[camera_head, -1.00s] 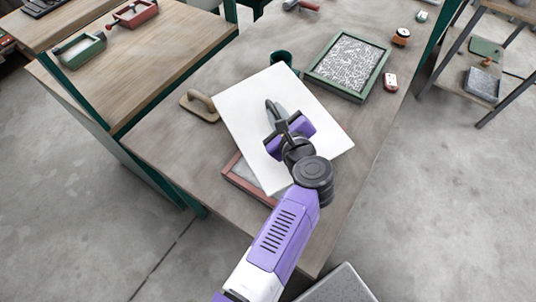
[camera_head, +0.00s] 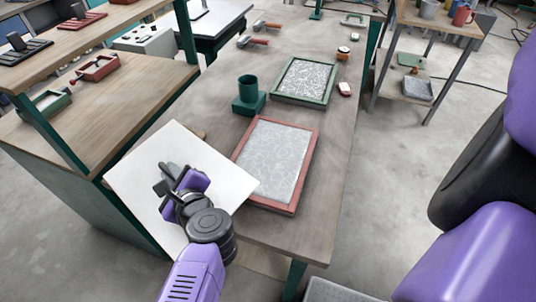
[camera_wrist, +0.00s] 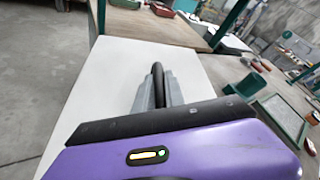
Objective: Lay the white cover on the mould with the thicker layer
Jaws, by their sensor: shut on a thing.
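The white cover (camera_head: 131,179) is a flat square panel with a dark handle in its middle. My gripper (camera_head: 171,179) is shut on that handle and holds the cover left of the red-framed mould (camera_head: 271,160), near the table's left edge. The cover also fills the middle of the wrist view (camera_wrist: 108,80). The red-framed mould holds a pale grey layer with faint lines. The green-framed mould (camera_head: 304,80) lies farther back, with a speckled grey-white layer that looks coarser. I cannot tell the layers' thickness for sure from here.
A dark green cup on a block (camera_head: 248,95) stands between the moulds, on their left. A wooden float (camera_head: 197,132) is mostly hidden behind the cover. A red-white device (camera_head: 344,89) lies right of the green mould. Wooden shelving (camera_head: 120,100) stands at the left.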

